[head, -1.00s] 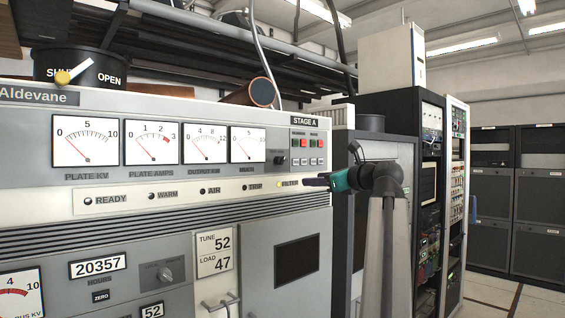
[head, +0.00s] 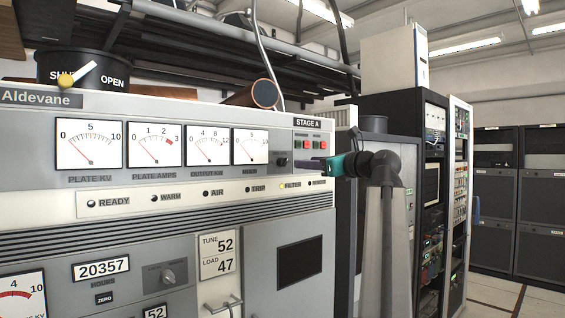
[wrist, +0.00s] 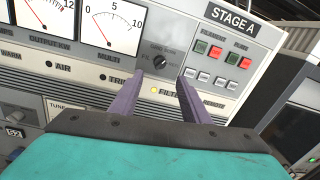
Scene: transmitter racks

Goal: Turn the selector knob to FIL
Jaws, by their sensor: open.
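The selector knob (wrist: 160,61) is a small dark round knob on the grey Aldevane panel, right of the MULTI meter and below the STAGE A label. In the wrist view "FIL" (wrist: 146,57) shows at its left, with small lettering above and to its right too blurred to read surely. It also shows in the head view (head: 282,160). My gripper (wrist: 156,88) has purple fingers and a teal body. It is open and empty, its fingertips just below and to either side of the knob in the wrist view, apart from it. In the head view my gripper (head: 313,168) is right of the knob.
Green and red buttons (wrist: 215,52) and smaller buttons below sit right of the knob. The MULTI meter (wrist: 114,23) is at its left. A strip of indicators lies below, with the FILTER lamp (head: 282,186) lit yellow. Dark racks (head: 402,110) stand to the right.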

